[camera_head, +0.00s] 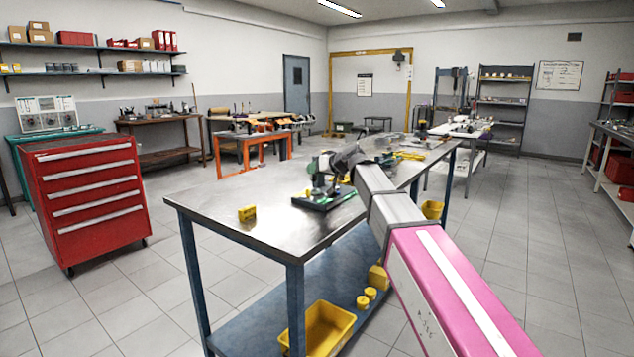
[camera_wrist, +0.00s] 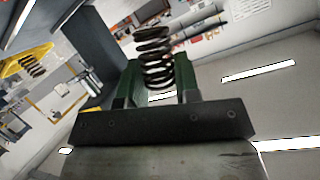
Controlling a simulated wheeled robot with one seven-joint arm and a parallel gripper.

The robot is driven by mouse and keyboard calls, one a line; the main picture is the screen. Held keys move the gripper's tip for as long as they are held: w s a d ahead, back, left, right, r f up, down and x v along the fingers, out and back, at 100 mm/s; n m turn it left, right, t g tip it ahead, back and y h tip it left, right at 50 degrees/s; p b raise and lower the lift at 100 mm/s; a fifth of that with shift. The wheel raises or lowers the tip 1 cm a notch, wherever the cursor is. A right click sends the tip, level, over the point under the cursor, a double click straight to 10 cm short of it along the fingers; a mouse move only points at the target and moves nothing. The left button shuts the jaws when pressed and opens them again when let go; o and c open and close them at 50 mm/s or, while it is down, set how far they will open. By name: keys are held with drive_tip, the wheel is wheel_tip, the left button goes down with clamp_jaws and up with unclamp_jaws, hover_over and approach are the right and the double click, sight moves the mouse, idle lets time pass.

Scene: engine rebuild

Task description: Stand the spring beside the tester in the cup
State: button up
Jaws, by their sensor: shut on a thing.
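A dark coil spring (camera_wrist: 155,52) stands between the two green fingers of my gripper (camera_wrist: 159,76) in the wrist view. The fingers are shut on its lower coils, and its upper coils rise past the fingertips. The spring is too small to make out in the head view. I cannot make out the cup.
A small yellow box (camera_head: 247,213) lies on the near left part of the bench, with bare metal around it. A yellow bin (camera_head: 322,328) sits on the lower shelf. A red tool cabinet (camera_head: 88,200) stands at the left.

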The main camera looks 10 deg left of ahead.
sight(313, 191)
drive_tip(key=shift+w+f, duration=0.4)
drive_tip(key=shift+w, duration=0.15)
drive_tip(key=shift+f, duration=1.75)
drive_tip(key=shift+f, duration=0.2)
drive_tip(key=o, duration=1)
